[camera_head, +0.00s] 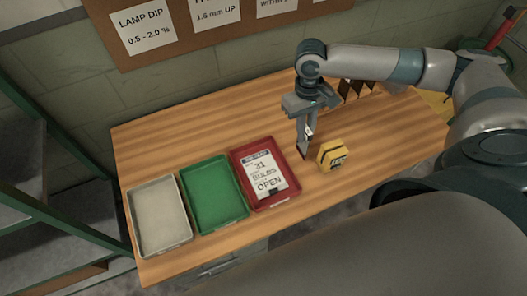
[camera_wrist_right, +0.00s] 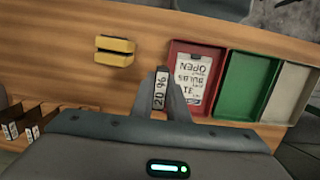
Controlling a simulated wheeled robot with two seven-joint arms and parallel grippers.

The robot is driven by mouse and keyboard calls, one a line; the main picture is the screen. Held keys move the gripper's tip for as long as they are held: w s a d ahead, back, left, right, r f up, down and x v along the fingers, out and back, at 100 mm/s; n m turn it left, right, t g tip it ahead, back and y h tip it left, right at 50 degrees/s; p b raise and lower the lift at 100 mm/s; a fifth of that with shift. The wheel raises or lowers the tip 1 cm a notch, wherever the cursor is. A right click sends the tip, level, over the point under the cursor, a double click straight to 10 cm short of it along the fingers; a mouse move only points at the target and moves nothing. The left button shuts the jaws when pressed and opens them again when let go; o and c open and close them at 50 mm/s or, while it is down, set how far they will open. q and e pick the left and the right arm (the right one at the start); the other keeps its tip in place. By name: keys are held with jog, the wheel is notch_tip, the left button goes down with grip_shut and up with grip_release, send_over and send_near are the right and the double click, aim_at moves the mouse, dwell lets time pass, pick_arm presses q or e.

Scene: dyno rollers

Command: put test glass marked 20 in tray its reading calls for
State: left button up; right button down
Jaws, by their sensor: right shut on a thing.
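My right gripper (camera_head: 306,138) is shut on a dark, narrow test glass (camera_head: 306,150) and points down over the bench, between the red tray and a yellow block. In the right wrist view the test glass (camera_wrist_right: 160,92) stands between the fingertips (camera_wrist_right: 160,88), its white label reading "20" and "96". The red tray (camera_head: 287,201) holds a card reading "31", "BULBS" and "OPEN". The green tray (camera_head: 213,194) and the pale grey tray (camera_head: 159,213) are to its left and look empty. My left gripper is not in view.
A yellow and black block (camera_head: 332,154) stands right of the red tray. Dark holders with labelled pieces (camera_wrist_right: 22,125) stand at the bench's far right. Wall cards include "LAMP DIP 0.5 - 2.0 %" (camera_head: 145,30) and "1.6 mm UP" (camera_head: 214,16). The bench behind the trays (camera_head: 190,125) is clear.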

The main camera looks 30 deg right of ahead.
jog(key=shift+f, duration=0.1)
jog(key=shift+w+a+f+b, duration=0.1)
jog(key=shift+a+f+b, duration=0.15)
jog(key=shift+b, duration=0.1)
jog(key=w+a+f+b, duration=0.3)
jog(key=a+f+b, duration=0.3)
jog(key=a+b, duration=0.4)
jog(key=shift+w+a+f+b, duration=0.25)
jog(key=shift+w+b, duration=0.15)
jog(key=shift+b, duration=0.3)
jog(key=shift+r, duration=0.1)
